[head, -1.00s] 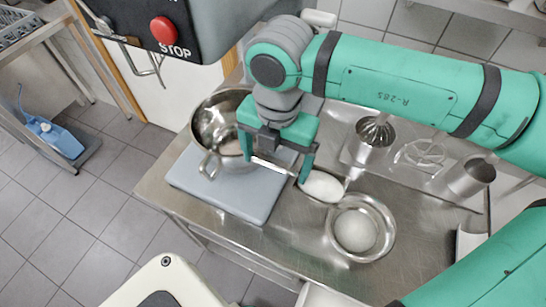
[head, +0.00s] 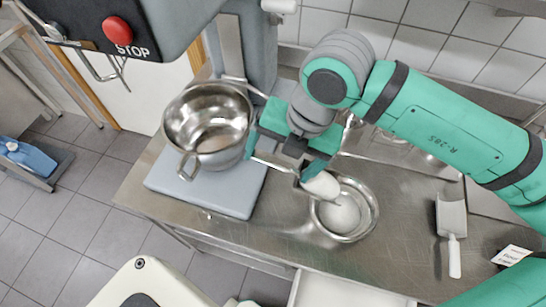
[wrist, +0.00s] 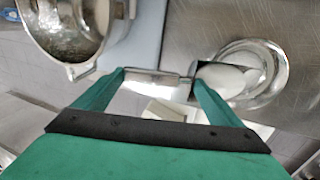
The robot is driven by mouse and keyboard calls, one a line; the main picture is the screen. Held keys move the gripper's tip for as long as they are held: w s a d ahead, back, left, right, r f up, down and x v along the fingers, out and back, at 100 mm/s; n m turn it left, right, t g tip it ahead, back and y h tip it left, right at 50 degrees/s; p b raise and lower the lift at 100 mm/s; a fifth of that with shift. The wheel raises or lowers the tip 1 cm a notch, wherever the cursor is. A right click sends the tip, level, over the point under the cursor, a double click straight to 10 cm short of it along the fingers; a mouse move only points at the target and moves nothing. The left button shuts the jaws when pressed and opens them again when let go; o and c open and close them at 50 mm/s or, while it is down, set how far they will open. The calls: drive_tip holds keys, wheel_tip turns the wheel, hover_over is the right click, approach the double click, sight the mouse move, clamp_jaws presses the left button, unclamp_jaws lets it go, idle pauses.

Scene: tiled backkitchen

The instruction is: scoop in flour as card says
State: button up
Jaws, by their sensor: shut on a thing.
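My gripper (head: 280,165) is shut on the handle of a metal scoop (head: 304,185). White flour shows in the scoop, at the upper left rim of the steel flour bowl (head: 374,212). This bowl holds a white mound of flour (head: 343,214). The wrist view also shows my gripper (wrist: 158,77), the flour-filled scoop (wrist: 222,77) and the flour bowl (wrist: 285,68). A larger steel bowl (head: 208,118) with a handle stands left of my gripper on a grey-blue slab (head: 215,195). A white card (head: 512,255) is at the right; its print is too small to read.
A second scoop (head: 452,220) with a white handle lies on the steel table (head: 395,235) to the right. My arm covers part of the table's back. A grey column stands behind the large bowl. A blue item (head: 30,157) is at the far left.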

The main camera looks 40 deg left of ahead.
drive_tip(key=shift+w+d+r+g+y, duration=0.25)
drive_tip(key=shift+d+r+y, duration=0.3)
drive_tip(key=shift+d, duration=0.3)
drive_tip(key=shift+w+d+r+g+y, duration=0.15)
drive_tip(key=shift+w+d+r+y, duration=0.2)
drive_tip(key=shift+d+y, duration=0.45)
drive_tip(key=shift+w+d+r+g+y, duration=0.25)
drive_tip(key=shift+d+r+y, duration=0.25)
drive_tip(key=shift+d, duration=0.45)
drive_tip(key=w+d+r+g+y, duration=0.1)
drive_tip(key=w+d+r+y, duration=0.1)
drive_tip(key=d+y, duration=0.4)
drive_tip(key=shift+w+d+r+g, duration=0.35)
drive_tip(key=shift+w+d+r, duration=0.1)
drive_tip(key=shift+d, duration=0.85)
drive_tip(key=shift+d, duration=0.1)
drive_tip(key=s+d+r+t+h, duration=0.1)
drive_tip(key=s+r+t+h, duration=0.2)
drive_tip(key=h, duration=0.9)
drive_tip(key=shift+s+d+r+t, duration=0.4)
drive_tip(key=shift+s+r, duration=1)
drive_tip(key=shift+r, duration=0.6)
